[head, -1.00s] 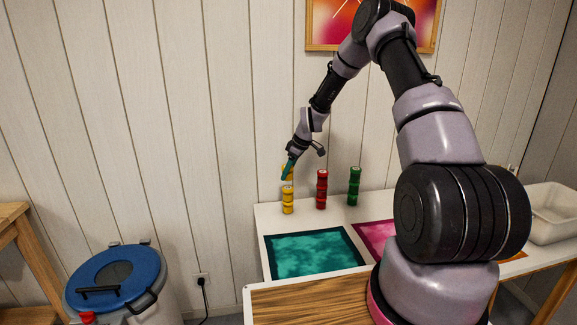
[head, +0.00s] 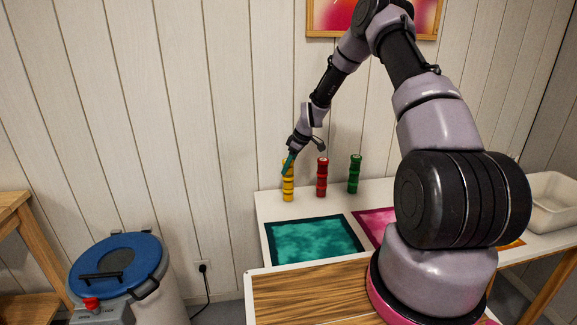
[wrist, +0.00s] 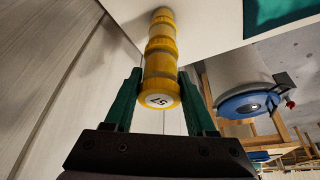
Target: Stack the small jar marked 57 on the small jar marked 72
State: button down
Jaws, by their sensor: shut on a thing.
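The yellow jar marked 57 (wrist: 161,92) is between the two green fingers of my gripper (wrist: 160,82) in the wrist view, with its round white label facing the camera. My gripper (head: 288,165) is shut on it at the top of the yellow column in the head view. Below it, in line, stand more yellow jars (head: 288,191), which also show in the wrist view (wrist: 162,45). The held jar appears to touch the jar under it. No mark 72 can be read; the top of the jar below is covered.
A red jar stack (head: 322,180) and a green jar stack (head: 354,175) stand to the right on the white table (head: 270,212). A teal mat (head: 312,241) and a pink mat (head: 375,222) lie in front. A pale bin (head: 553,205) is at far right.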

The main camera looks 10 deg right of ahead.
jog(key=shift+f, duration=0.4)
jog(key=shift+c, duration=0.7)
grip_release()
jog(key=s+d+r+m+t+h, duration=0.1)
jog(key=s+d+r+m, duration=0.1)
jog(key=s+r, duration=0.65)
jog(key=s+d+r+m+h, duration=0.1)
jog(key=s+r+m, duration=0.15)
jog(key=r, duration=1.15)
jog(key=s+d+r+m+t, duration=0.1)
jog(key=s+d+r+m, duration=0.1)
jog(key=s+r, duration=0.7)
jog(key=s+r+m+t, duration=0.1)
jog(key=s+r+m, duration=0.3)
jog(key=s, duration=0.6)
jog(key=s+r+m+t, duration=0.1)
jog(key=s+r+m, duration=0.4)
jog(key=s, duration=0.6)
jog(key=shift+d+r+t, duration=0.3)
jog(key=shift+r, duration=0.35)
